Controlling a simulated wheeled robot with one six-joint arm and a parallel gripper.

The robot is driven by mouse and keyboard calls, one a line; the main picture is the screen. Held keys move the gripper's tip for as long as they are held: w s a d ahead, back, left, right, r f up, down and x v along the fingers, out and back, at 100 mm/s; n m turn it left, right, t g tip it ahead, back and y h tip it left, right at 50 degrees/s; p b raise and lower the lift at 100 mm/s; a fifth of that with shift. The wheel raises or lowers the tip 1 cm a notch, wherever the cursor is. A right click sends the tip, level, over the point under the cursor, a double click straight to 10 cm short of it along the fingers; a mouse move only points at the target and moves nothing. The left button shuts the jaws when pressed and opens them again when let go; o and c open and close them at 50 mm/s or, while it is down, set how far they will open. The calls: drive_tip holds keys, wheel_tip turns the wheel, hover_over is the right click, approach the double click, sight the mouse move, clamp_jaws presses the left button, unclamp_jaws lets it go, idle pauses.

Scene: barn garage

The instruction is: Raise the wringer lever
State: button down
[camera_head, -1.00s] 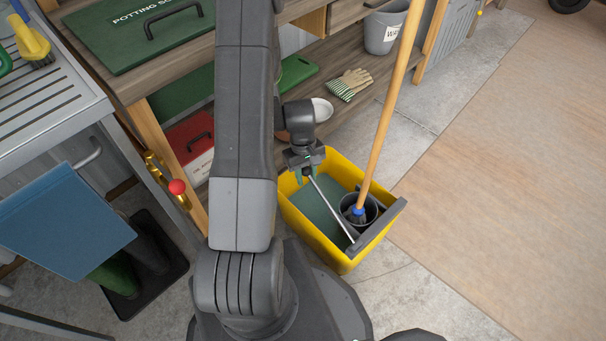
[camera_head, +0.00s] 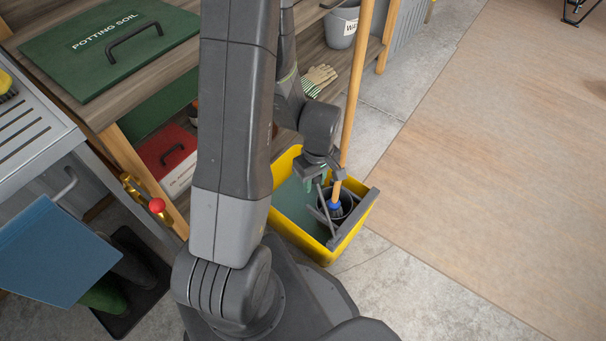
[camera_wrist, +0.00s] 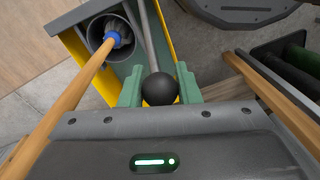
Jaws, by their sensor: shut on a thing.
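The wringer lever (camera_head: 326,213) is a thin metal rod at the yellow mop bucket (camera_head: 298,246). It rises at a steep slant from the grey wringer bar (camera_head: 357,212) at the bucket's right side. In the wrist view the lever's rod (camera_wrist: 147,38) ends in a black ball knob (camera_wrist: 159,89). My gripper (camera_head: 315,182) is above the bucket. In the wrist view the green fingers of my gripper (camera_wrist: 160,91) are shut on the knob. In the head view the knob is hidden by the gripper.
A mop (camera_head: 357,90) with a wooden handle stands in the round wringer cup (camera_head: 345,203), close beside my gripper. The floor at right is clear.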

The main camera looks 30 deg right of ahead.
drive_tip(key=shift+s+d+r, duration=0.15)
drive_tip(key=shift+s+r, duration=0.05)
drive_tip(key=shift+s, duration=0.25)
drive_tip(key=shift+s+d+r, duration=0.15)
drive_tip(key=shift+s, duration=0.25)
drive_tip(key=c, duration=1.1)
unclamp_jaws()
drive_tip(key=r+p, duration=0.1)
drive_tip(key=r, duration=0.3)
drive_tip(key=r+p, duration=0.1)
drive_tip(key=r, duration=0.4)
drive_tip(key=r+p, duration=0.1)
drive_tip(key=r, duration=0.3)
drive_tip(key=shift+d+r+p, duration=0.35)
drive_tip(key=shift+d+r, duration=0.05)
drive_tip(key=shift+f, duration=0.1)
